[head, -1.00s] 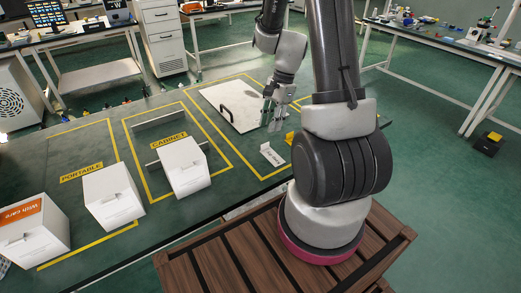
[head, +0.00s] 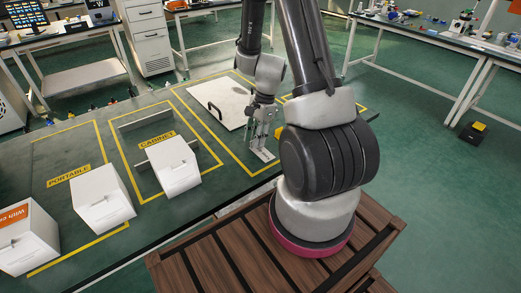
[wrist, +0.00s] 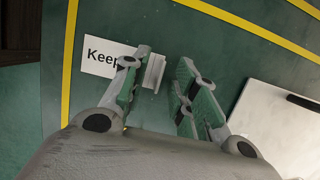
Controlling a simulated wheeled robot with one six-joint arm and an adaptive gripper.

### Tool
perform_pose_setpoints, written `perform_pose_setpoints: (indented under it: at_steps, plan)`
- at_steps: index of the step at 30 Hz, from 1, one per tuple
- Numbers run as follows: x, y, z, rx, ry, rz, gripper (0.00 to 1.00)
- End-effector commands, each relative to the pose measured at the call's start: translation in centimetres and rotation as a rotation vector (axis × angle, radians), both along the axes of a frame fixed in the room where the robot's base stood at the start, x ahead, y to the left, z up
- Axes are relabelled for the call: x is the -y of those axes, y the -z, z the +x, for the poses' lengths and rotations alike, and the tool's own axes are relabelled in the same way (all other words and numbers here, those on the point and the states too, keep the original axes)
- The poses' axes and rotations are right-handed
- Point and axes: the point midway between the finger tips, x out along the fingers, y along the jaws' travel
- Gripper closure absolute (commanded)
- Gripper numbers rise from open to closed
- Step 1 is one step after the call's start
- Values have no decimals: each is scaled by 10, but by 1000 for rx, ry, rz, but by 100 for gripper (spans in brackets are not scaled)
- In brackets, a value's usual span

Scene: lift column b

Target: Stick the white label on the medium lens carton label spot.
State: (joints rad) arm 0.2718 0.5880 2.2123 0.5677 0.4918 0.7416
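The white label (wrist: 97,57), printed "Keep" with the rest hidden by a finger, lies on the green table; in the head view it shows beneath my gripper (head: 262,145). An upright pale tab (wrist: 153,72) stands at its right end. My gripper (wrist: 163,80) is open, its fingers on either side of the tab, nearer the left finger; contact cannot be told. Three white cartons stand left on the table: one by the CABINET sign (head: 173,167), one by the PORTABLE sign (head: 103,198), and one with an orange label (head: 28,240). Which is the medium lens carton cannot be told.
A white board with a dark handle (head: 228,103) lies behind my gripper; it also shows in the wrist view (wrist: 275,125). Yellow lines mark zones on the table. A metal bracket (head: 146,119) stands behind the CABINET sign.

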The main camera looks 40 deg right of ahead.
Motion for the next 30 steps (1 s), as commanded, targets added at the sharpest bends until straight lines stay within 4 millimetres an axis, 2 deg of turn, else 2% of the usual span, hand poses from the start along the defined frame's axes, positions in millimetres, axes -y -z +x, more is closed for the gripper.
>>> perform_pose_setpoints:
  at_steps: [5,9,10,18,30]
  plan:
    - [0,0,0,0,0,0,73]
    - [0,0,0,0,0,0,99]
    - [0,0,0,0,0,0,100]
    - [0,-2,0,1,0,0,100]
    - [0,-28,0,1,0,0,100]
